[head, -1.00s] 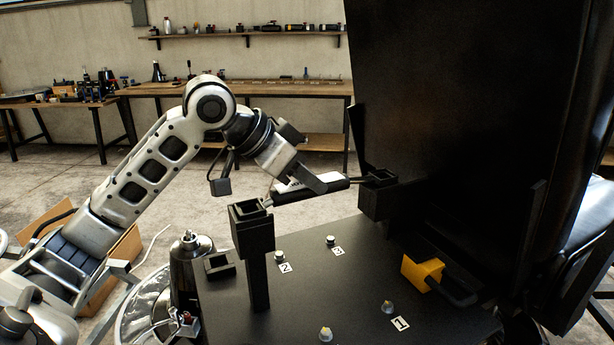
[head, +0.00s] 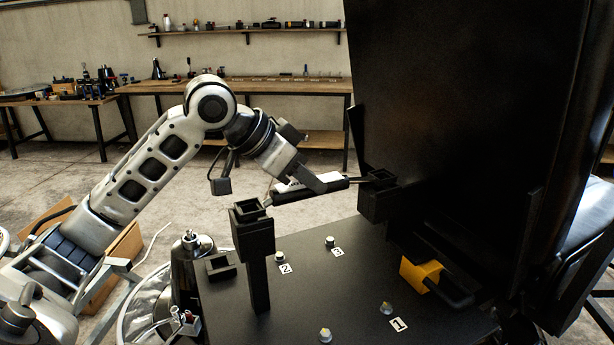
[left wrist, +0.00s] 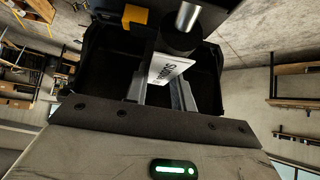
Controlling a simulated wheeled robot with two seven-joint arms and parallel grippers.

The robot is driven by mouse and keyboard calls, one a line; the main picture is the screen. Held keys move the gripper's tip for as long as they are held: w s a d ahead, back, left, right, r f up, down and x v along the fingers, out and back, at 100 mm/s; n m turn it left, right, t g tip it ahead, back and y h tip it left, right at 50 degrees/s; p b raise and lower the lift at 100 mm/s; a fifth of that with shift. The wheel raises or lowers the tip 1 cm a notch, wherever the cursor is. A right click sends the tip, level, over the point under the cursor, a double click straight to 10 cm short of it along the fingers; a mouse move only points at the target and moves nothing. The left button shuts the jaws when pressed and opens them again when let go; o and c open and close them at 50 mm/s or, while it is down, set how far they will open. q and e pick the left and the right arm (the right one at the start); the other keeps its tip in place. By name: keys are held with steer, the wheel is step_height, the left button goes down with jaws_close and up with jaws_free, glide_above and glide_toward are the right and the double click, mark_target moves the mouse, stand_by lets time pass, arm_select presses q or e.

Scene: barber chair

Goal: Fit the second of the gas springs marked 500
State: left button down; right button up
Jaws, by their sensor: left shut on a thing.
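My left gripper (head: 310,182) is shut on a gas spring (head: 324,191), a black cylinder with a white label. The spring lies nearly level, between the black socket on an upright post (head: 253,228) and the black socket at the chair back (head: 378,196). My right gripper is not in view.
The dark base plate (head: 350,285) carries several small studs and number tags. A yellow-and-black part (head: 420,275) sits at its right. The tall black chair back (head: 450,120) fills the right side. A workbench (head: 240,88) stands behind, with open floor before it.

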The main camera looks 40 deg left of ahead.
arm_select(q)
steer(key=shift+r, duration=0.15)
steer(key=shift+p, duration=0.35)
steer(key=shift+p, duration=0.55)
stand_by(0.9)
steer(key=shift+f+b, duration=0.3)
steer(key=shift+f, duration=0.3)
steer(key=c, duration=1.1)
jaws_free()
steer(key=shift+f, duration=0.1)
